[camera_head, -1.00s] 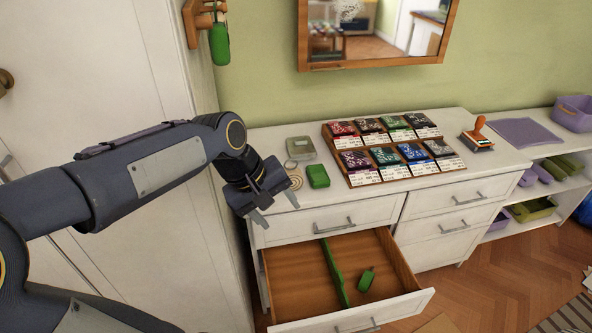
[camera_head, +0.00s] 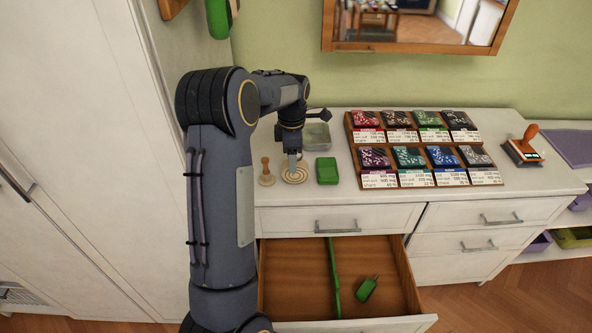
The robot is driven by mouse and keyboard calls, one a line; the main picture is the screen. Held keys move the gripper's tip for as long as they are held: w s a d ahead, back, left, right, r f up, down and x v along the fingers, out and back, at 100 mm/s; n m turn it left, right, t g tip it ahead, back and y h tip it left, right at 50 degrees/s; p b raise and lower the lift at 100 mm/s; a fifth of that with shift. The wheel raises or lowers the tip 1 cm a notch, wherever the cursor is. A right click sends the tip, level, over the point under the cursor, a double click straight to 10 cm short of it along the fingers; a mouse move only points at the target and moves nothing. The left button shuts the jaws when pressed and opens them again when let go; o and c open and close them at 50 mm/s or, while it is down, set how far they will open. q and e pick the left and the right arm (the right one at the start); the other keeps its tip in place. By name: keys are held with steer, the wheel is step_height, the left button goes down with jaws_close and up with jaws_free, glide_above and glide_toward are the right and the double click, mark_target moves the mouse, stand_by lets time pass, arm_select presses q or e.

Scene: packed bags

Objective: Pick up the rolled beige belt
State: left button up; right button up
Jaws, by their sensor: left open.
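The rolled beige belt (camera_head: 296,178) lies flat on the white dresser top, near its left front part, as a round coil with rings showing. My left gripper (camera_head: 292,166) points down right over the belt, at its far side. Its jaws are open. A finger covers part of the belt, and I cannot tell whether it touches it. My right gripper is not in view.
A wooden-handled stamp (camera_head: 267,173) stands just left of the belt, and a green case (camera_head: 327,171) lies to its right. A grey-green tin (camera_head: 317,136) is behind. A card rack (camera_head: 352,153) fills the middle. The drawer (camera_head: 290,275) below is open.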

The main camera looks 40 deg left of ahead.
mark_target(302, 175)
arm_select(q)
steer(key=shift+f, duration=1.45)
jaws_close()
steer(key=shift+r, duration=0.1)
steer(key=shift+r, duration=0.1)
